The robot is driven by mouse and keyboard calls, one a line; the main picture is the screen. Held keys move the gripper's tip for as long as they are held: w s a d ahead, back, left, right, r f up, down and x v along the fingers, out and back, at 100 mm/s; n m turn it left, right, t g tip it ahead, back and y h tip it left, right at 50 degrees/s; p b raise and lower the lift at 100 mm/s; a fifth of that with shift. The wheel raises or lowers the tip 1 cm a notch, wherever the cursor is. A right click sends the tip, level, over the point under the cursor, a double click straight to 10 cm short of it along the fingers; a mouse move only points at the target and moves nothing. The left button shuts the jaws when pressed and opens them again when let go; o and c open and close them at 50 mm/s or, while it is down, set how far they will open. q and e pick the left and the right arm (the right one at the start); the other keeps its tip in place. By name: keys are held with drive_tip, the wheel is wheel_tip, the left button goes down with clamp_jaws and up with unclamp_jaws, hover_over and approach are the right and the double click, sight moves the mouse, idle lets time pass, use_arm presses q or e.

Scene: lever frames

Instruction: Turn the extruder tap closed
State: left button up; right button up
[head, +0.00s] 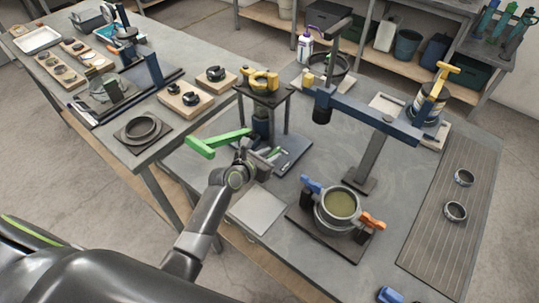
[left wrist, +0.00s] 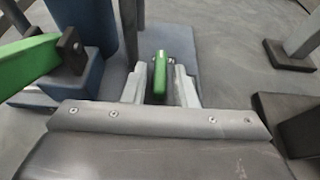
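The extruder (head: 262,125) is a dark stand with a blue column and a yellow cross-shaped handle (head: 262,80) on top. A long green lever (head: 215,143) sticks out to its left; it also shows at the left of the left wrist view (left wrist: 28,60). A small green handle, which looks like the tap (left wrist: 160,76), stands low by the column. My left gripper (head: 272,154) is at this handle. In the left wrist view its two fingers (left wrist: 160,88) stand on either side of the handle, with narrow gaps showing. My right gripper is not in view.
A pot (head: 341,204) with blue and orange handles stands on a dark base to the right. A blue-armed stand (head: 370,115) rises behind it. A light square plate (head: 257,210) lies in front. A second table (head: 165,140) with several parts is at left.

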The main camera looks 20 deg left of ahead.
use_arm(q)
clamp_jaws()
drive_tip(key=shift+a+f+m+h+b, duration=0.1)
drive_tip(key=shift+m+h+b, duration=0.2)
drive_tip(key=shift+m+g+h, duration=0.3)
drive_tip(key=shift+g, duration=0.1)
drive_tip(key=shift+o, duration=1.3)
unclamp_jaws()
drive_tip(key=shift+s+a, duration=0.1)
